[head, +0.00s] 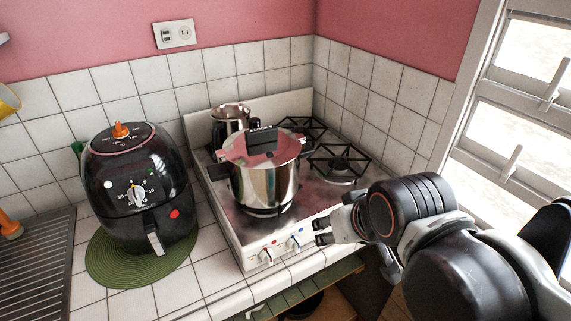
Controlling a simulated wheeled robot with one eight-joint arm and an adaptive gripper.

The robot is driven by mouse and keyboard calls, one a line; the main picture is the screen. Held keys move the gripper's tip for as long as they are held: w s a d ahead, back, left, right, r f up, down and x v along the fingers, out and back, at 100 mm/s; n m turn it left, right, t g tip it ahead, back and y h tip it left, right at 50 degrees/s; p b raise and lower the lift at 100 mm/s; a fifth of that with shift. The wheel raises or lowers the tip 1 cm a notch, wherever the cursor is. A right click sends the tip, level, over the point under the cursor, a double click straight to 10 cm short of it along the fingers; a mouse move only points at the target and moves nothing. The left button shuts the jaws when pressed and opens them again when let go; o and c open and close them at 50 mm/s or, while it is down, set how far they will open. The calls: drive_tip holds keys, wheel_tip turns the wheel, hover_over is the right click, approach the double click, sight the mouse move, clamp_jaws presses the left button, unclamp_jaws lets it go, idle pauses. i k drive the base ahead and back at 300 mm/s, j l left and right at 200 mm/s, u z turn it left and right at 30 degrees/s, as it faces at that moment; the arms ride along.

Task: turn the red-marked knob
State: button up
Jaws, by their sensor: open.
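The red-marked knob (265,256) is a small pale knob on the left of the white stove's front panel, with a small red mark close by. A second knob with a blue mark (293,244) sits to its right. My gripper (319,232) reaches in from the right with its fingers pointing left. Its fingertips are apart with nothing between them. They appear close to the right end of the panel, nearer the blue-marked knob than the red-marked one. I see no contact with either knob, though the depth gap is hard to judge.
A steel pot (262,183) with a red-tinted lid stands on the stove (230,215), with a smaller steel pot (229,120) behind it. A black air fryer (135,190) stands left on a green mat (110,272). An open shelf lies below the counter. A window is at right.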

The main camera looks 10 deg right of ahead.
sight(266, 255)
drive_tip(key=k+j+u, duration=0.45)
drive_tip(key=k+j, duration=0.7)
drive_tip(key=k, duration=0.05)
